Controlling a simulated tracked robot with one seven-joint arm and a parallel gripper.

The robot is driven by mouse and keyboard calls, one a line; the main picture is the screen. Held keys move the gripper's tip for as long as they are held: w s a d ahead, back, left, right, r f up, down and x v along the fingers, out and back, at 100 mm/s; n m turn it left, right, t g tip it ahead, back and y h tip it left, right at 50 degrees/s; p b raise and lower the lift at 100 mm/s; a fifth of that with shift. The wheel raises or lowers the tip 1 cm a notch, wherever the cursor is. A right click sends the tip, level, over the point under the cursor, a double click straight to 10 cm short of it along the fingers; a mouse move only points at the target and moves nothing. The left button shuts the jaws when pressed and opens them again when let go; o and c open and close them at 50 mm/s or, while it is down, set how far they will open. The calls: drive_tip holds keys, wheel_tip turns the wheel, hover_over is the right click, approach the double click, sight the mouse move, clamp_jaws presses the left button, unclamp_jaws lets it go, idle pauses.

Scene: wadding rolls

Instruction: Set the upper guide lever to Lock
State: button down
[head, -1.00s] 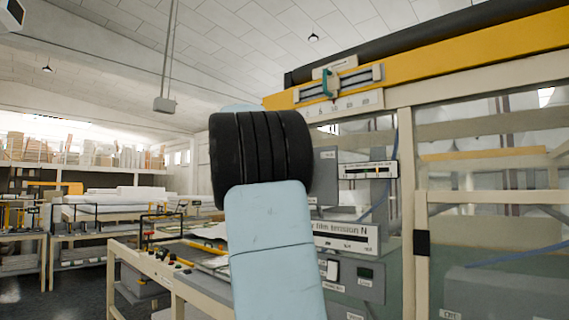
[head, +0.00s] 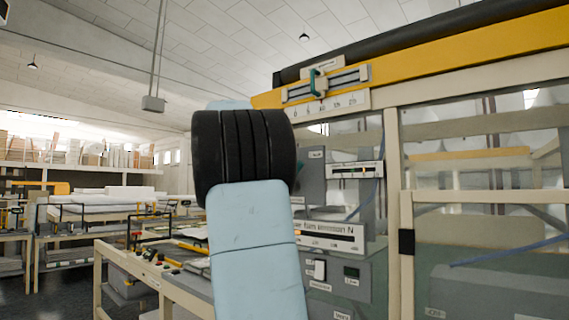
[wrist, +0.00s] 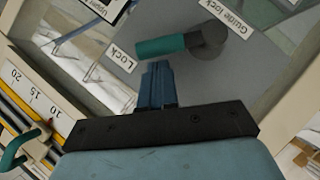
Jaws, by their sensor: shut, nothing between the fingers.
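The guide lever, with a teal handle (wrist: 162,46) on a dark round hub (wrist: 208,40), shows in the wrist view on a grey panel. The handle reaches left from the hub, its free end close to the "Lock" label (wrist: 122,57).
A slider with a teal handle (head: 315,83) stands on a numbered scale at the machine's top; its handle also shows in the wrist view (wrist: 14,150). The machine's pale frame post (head: 392,200) is right of my arm. A workbench (head: 165,285) stands at lower left.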

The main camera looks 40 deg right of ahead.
drive_tip(key=w+d+v, duration=0.1)
drive_tip(key=w+v, duration=0.1)
drive_tip(key=v, duration=1)
drive_tip(key=shift+r, duration=0.4)
drive_tip(key=s+a+f+n+t+y, duration=0.1)
drive_tip(key=s+f+n+t+y, duration=0.15)
drive_tip(key=f, duration=0.55)
drive_tip(key=s+a+f+n+t+y, duration=0.1)
drive_tip(key=s+f+n+t+y, duration=0.2)
drive_tip(key=f, duration=0.5)
drive_tip(key=s+a+f+n+t+y, duration=0.2)
drive_tip(key=s+a+f+n+y, duration=0.1)
drive_tip(key=s+a+f, duration=0.6)
drive_tip(key=s+a+f+n+t+y, duration=0.2)
drive_tip(key=s+a+f, duration=0.7)
drive_tip(key=a+f, duration=0.7)
drive_tip(key=shift+a+f+n+t+y, duration=0.35)
drive_tip(key=shift+a+n+y, duration=0.2)
drive_tip(key=shift+y, duration=0.6)
drive_tip(key=shift+w+d, duration=0.1)
drive_tip(key=shift+d, duration=0.05)
